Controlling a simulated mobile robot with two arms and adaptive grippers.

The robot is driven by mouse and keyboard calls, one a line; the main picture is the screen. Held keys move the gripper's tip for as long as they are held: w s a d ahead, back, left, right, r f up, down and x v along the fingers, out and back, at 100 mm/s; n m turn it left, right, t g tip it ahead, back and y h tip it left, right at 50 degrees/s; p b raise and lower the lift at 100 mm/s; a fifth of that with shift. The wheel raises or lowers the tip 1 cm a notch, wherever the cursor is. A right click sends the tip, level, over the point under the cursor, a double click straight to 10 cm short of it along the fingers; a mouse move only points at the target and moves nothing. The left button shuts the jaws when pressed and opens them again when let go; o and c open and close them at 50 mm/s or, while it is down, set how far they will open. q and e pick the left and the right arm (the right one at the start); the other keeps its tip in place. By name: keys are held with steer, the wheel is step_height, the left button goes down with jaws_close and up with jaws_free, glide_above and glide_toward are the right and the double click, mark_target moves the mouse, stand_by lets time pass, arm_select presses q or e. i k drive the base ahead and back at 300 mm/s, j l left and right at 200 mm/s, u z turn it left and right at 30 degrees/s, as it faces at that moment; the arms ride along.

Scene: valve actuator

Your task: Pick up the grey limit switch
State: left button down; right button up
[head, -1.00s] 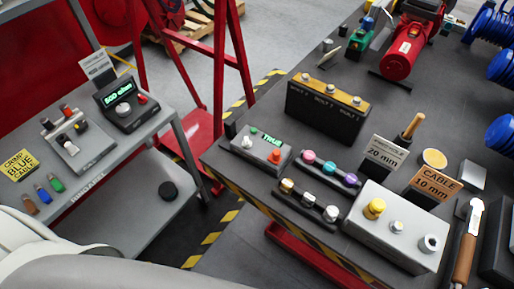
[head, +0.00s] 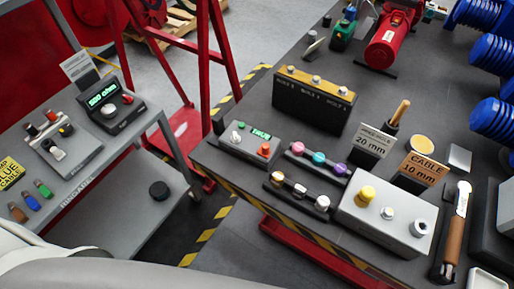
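I cannot tell for sure which thing is the grey limit switch. A light grey box (head: 366,222) with a yellow knob (head: 367,194) and two silver fittings stands at the front of the dark workbench (head: 240,100). A smaller grey box (head: 250,146) with a green display reading TRUE and a red button stands to its left. Neither of my grippers is in view. Only a pale part of my own body shows at the lower left.
Two racks of small caps (head: 318,160) (head: 297,191) sit between the boxes. A black box with a yellow top (head: 312,98), two signs (head: 371,142) (head: 424,169) and a brown-handled tool (head: 455,230) stand nearby. A grey side table (head: 110,150) is at left, with a walkway between.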

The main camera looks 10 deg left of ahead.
mark_target(252, 139)
steer(key=j+z, duration=0.35)
steer(key=j, duration=0.45)
steer(key=k+j+z, duration=0.1)
steer(key=j+z, duration=0.2)
steer(key=j, duration=0.45)
